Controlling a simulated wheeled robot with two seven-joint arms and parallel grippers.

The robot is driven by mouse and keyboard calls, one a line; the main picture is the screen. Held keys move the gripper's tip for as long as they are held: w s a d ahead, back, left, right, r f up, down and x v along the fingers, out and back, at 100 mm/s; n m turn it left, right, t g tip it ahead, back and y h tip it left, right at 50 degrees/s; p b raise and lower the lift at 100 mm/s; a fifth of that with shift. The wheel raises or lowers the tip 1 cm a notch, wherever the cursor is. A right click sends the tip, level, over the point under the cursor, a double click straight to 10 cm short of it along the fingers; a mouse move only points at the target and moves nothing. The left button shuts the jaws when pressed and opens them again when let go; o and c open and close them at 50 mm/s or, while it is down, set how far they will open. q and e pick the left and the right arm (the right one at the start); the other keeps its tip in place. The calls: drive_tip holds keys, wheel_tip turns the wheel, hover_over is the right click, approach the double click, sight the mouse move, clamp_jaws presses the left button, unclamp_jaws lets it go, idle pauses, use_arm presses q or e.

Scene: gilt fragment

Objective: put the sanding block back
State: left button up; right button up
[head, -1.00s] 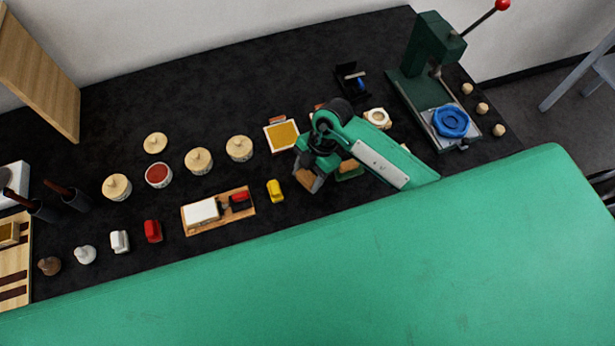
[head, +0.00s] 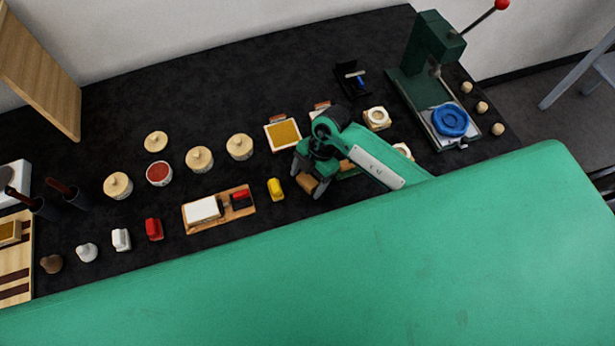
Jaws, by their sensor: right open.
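A small tan-brown block (head: 307,183), which looks like the sanding block, lies on the black bench top near the middle. My right gripper (head: 308,179) is open over it, with one grey finger on each side of the block. I cannot tell whether the fingers touch it. Another tan piece with a green lower part (head: 347,168) is just right of the gripper, partly hidden by my right arm. My left gripper is not in view.
A wooden tray (head: 220,224) with a white block and a red-and-black item lies to the left, with a yellow item (head: 275,189) between. Lidded pots (head: 199,158) stand behind. A green press (head: 432,55) stands at right. My green body covers the front.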

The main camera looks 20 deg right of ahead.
drive_tip(key=shift+w+d+r, duration=0.15)
drive_tip(key=shift+r, duration=0.25)
drive_tip(key=b+v, duration=0.3)
drive_tip(key=v, duration=0.8)
drive_tip(key=shift+r, duration=0.1)
